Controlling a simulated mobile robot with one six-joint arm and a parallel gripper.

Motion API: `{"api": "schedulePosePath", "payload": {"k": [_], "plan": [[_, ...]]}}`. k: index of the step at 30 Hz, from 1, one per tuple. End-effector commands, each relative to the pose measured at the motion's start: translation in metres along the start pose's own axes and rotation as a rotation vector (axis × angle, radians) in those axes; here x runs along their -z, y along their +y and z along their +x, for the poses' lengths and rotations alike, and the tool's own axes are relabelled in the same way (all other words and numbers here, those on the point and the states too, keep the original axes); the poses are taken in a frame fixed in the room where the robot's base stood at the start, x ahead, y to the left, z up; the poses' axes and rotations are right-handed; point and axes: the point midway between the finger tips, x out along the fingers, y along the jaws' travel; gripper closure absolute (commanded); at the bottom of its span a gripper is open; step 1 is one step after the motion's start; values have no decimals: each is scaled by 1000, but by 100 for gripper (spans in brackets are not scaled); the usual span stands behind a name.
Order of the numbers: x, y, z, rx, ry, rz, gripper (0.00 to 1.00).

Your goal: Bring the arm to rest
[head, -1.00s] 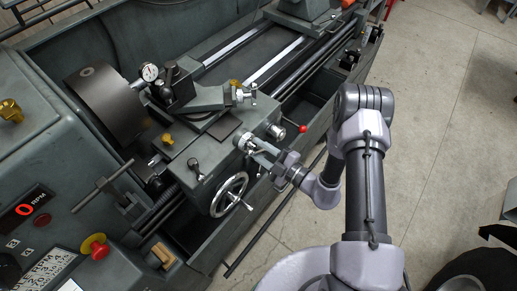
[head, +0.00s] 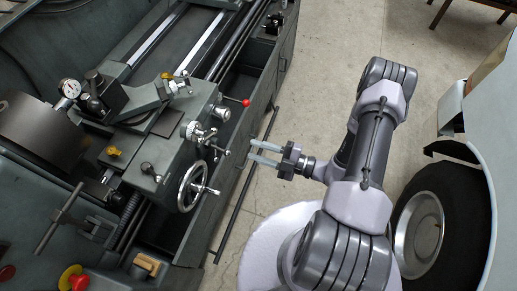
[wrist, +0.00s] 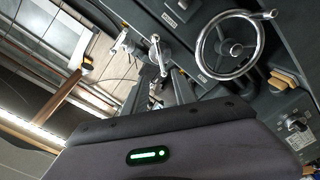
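My gripper (head: 251,151) is in the middle of the head view, pointing left toward the lathe. Its two fingers are apart with nothing visible between them. The fingertips appear short of the lathe's handwheel (head: 192,187) and carriage in this view; the exact gap cannot be told. My arm is folded, with its elbow raised to the right of the gripper. In the wrist view the fingers (wrist: 160,88) show beyond the wrist housing, with the lathe's handwheel (wrist: 230,47) to their right.
The grey lathe (head: 160,125) fills the left side, with a red-knobbed lever (head: 246,102) sticking out. A vehicle with a black wheel (head: 418,238) stands close on the right of my arm. Bare concrete floor (head: 325,50) lies between them toward the top.

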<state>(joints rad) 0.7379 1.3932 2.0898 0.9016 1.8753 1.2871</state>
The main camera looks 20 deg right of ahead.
Motion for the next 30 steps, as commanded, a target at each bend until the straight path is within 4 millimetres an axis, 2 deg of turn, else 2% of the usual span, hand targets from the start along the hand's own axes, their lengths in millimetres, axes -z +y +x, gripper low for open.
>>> {"api": "schedulePosePath", "payload": {"k": [13,16,17,19,23,24,27,30], "plan": [[0,0,-2,1,1,-1,67],[9,10,3,50,51,-110,67],[16,17,7,85,89,-192,67],[44,34,16,198,226,-471,67],[112,50,22,422,589,-1132,67],[130,51,19,477,711,-1335,67],[166,53,4,593,1033,-1841,67],[189,58,-14,682,1382,-2332,67]]}}
